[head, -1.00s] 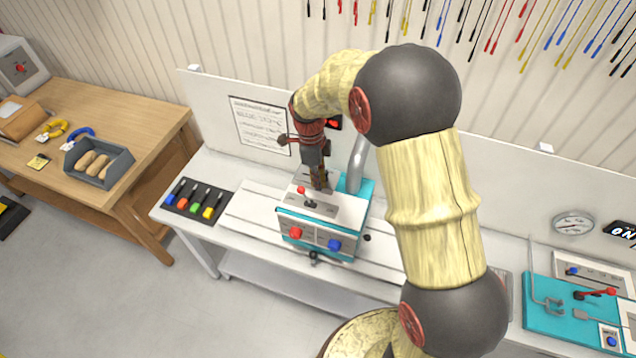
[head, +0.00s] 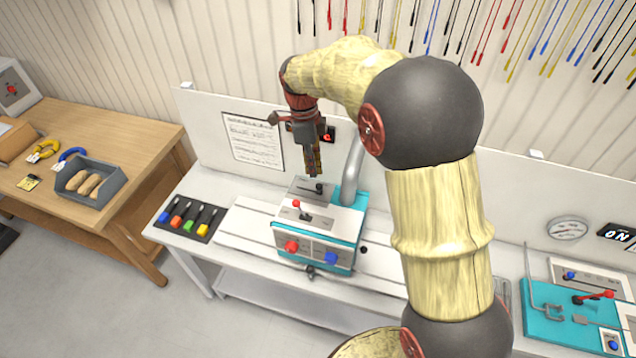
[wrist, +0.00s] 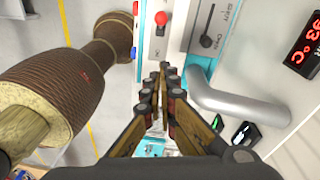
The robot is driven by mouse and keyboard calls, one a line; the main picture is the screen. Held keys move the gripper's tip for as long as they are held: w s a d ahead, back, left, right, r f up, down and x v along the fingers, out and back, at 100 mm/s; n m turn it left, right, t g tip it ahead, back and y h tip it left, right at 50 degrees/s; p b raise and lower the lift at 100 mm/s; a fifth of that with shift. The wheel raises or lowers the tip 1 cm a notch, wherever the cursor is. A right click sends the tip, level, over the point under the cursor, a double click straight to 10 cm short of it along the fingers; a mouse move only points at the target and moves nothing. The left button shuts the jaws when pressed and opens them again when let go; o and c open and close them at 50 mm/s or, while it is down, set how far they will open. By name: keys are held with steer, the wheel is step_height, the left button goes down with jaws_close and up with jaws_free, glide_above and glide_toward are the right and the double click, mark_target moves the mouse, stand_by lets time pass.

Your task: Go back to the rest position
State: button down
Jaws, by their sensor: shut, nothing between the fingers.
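My gripper (head: 313,172) is shut and empty, pointing down above the back of the white and teal machine (head: 343,227). In the head view its tips are close to a dark lever on the machine's top; I cannot tell the exact gap. The wrist view shows the closed fingers (wrist: 163,72) in front of the machine's panel (wrist: 208,25), with a black lever knob and a red knob beyond them. My arm arches over the right side of the bench in the head view.
A grey pipe (head: 353,170) rises beside my gripper; it also shows in the wrist view (wrist: 235,103). A teal fixture (head: 545,300) stands at right. A wooden table (head: 110,212) with a grey bin (head: 88,193) is at left.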

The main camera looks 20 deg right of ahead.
steer(key=shift+w+a+r, duration=0.15)
steer(key=shift+w+r, duration=0.1)
steer(key=shift+r, duration=0.3)
steer(key=shift+s, duration=0.1)
